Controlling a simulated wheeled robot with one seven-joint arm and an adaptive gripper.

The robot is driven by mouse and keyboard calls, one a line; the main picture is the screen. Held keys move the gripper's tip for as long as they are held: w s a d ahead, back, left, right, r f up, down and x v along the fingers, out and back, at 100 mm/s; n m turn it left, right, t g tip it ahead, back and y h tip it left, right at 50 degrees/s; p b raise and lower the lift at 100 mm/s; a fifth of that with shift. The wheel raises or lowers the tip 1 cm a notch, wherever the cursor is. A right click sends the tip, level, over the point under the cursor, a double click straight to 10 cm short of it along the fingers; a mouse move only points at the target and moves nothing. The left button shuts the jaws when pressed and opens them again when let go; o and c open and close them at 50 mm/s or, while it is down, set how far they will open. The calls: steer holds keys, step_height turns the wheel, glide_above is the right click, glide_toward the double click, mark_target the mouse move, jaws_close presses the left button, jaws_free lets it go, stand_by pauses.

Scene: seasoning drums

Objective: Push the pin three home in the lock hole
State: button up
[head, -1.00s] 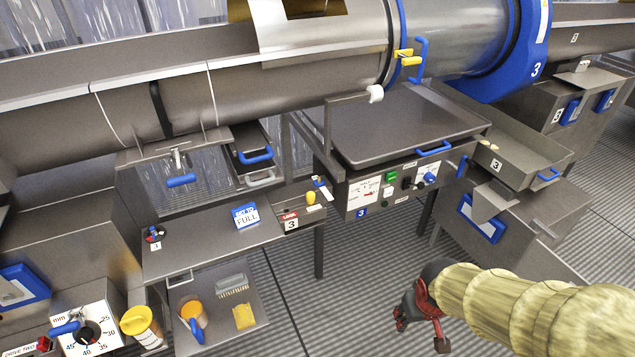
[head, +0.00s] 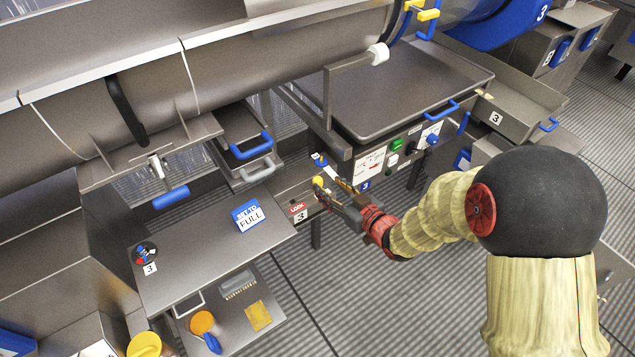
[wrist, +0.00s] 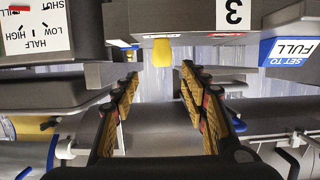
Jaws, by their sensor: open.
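The yellow pin head (head: 318,181) stands on the lock block (head: 285,197), which has a red LOCK label and a 3 plate at the right end of the grey shelf. My gripper (head: 330,187) is at the right of the pin, close to it. In the wrist view the yellow pin head (wrist: 162,52) lies between and just beyond the two spread fingertips (wrist: 159,72), with no clear contact. The jaws are open and empty. The pin's shank and the lock hole are hidden, so its depth cannot be told.
A blue SET TO FULL sign (head: 248,214) stands on the shelf (head: 200,250). The control box (head: 375,165) with knobs is close behind my gripper. A blue-handled drawer (head: 250,150) is behind the shelf. A lower tray (head: 235,325) holds a scoop and brush.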

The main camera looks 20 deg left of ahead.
mark_target(321, 184)
steer(key=b+x, duration=0.1)
steer(key=x, duration=0.3)
steer(key=f+b+x, duration=0.1)
steer(key=x, duration=0.2)
steer(key=shift+s+f+b, duration=0.15)
steer(key=shift+s+b, duration=0.05)
steer(key=shift+b, duration=0.15)
steer(key=shift+c, duration=0.3)
jaws_close()
